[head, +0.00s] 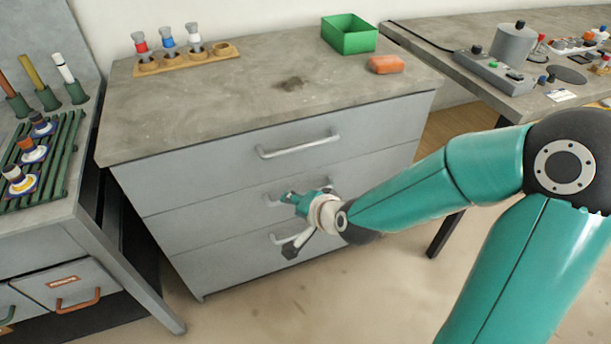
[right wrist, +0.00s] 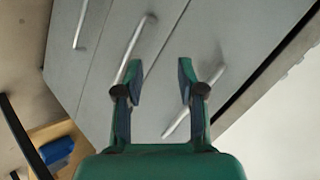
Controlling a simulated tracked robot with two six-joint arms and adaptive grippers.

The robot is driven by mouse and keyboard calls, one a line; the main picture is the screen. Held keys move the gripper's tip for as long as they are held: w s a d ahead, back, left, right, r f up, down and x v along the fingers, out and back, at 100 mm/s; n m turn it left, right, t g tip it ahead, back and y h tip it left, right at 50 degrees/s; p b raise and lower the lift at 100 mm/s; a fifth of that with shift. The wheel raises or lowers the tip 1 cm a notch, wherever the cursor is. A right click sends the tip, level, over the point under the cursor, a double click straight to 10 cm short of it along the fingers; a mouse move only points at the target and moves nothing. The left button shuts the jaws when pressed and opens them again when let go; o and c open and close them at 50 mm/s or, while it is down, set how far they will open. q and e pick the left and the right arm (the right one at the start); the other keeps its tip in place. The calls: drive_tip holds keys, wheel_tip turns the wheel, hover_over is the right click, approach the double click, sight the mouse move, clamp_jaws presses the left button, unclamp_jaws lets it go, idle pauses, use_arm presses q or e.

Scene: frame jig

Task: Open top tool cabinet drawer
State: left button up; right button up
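The grey tool cabinet (head: 160,185) has three closed drawers. My left gripper is not in view.
On the cabinet top stand a wooden holder (head: 190,60) with several capped items, a green bin (head: 349,35) and an orange block (head: 386,64). A workbench (head: 60,220) stands close at left, another table (head: 440,35) at right. The floor in front is clear.

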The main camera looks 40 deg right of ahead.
drive_tip(key=d+r+m+t+h+b, duration=0.2)
drive_tip(key=d+m+t+b, duration=0.1)
drive_tip(key=d+m+b, duration=0.15)
drive_tip(key=m+t+h+b, duration=0.2)
drive_tip(key=m+b, duration=0.1)
drive_tip(key=b, duration=0.3)
approach(306, 144)
drive_tip(key=x, duration=0.3)
drive_tip(key=b+x, duration=0.1)
drive_tip(key=x, duration=0.3)
drive_tip(key=b+x, duration=0.1)
drive_tip(key=x, duration=0.2)
drive_tip(key=shift+w+f, duration=0.15)
drive_tip(key=shift+f, duration=0.3)
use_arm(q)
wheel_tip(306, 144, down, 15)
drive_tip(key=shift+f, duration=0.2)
use_arm(e)
clamp_jaws()
